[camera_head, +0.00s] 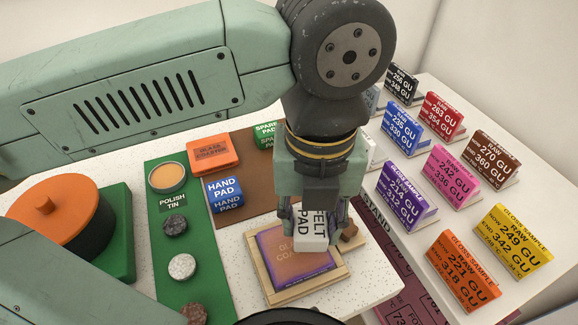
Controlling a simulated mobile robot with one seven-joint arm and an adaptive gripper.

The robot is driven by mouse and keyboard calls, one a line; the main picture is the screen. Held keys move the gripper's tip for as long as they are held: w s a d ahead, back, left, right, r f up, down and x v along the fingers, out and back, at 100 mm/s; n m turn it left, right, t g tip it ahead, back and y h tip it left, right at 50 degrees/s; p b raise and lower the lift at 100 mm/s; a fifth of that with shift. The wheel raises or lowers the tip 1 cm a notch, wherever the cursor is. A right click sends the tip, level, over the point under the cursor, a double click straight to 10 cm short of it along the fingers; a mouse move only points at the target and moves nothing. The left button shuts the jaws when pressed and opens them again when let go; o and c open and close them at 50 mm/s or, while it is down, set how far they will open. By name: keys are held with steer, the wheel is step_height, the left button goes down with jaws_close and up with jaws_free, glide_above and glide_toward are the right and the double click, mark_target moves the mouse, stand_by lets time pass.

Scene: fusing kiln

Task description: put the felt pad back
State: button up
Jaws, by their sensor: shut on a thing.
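The felt pad (313,232) is a white block with dark "FELT PAD" lettering. My gripper (312,215) points down and is shut on it, with fingers at its left and right sides. I cannot tell whether the pad touches the coaster. My gripper hides part of the brown mat (233,222) behind it.
On the mat are a blue hand pad (224,194), an orange block (213,154) and a green spare pad (265,136). A polish tin (167,177) and several round stones stand on a green strip (150,235). An orange disc (60,215) is left. Several gloss samples (454,178) stand right.

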steer(key=w+a, duration=0.1)
steer(key=w, duration=0.3)
steer(key=w+f, duration=0.1)
steer(key=w, duration=0.4)
steer(key=w+a, duration=0.1)
steer(key=w, duration=0.3)
steer(key=shift+w+a+f+p, duration=0.15)
steer(key=shift+w+a+p, duration=0.15)
steer(key=shift+p, duration=0.05)
steer(key=shift+w+f+b, duration=0.15)
steer(key=shift+f+b, duration=0.25)
steer(key=shift+f, duration=0.55)
steer(key=shift+w+f+b, duration=0.1)
steer(key=shift+f+b, duration=0.3)
steer(key=shift+f, duration=0.5)
steer(key=shift+f+b, duration=0.2)
steer(key=shift+b, duration=0.1)
steer(key=o, duration=1)
steer(key=shift+r, duration=0.2)
steer(key=shift+r+p, duration=0.2)
steer(key=shift+p, duration=0.2)
step_height(320, 180, up, 12)
steer(key=shift+f+b, duration=0.15)
steer(key=shift+b, duration=0.65)
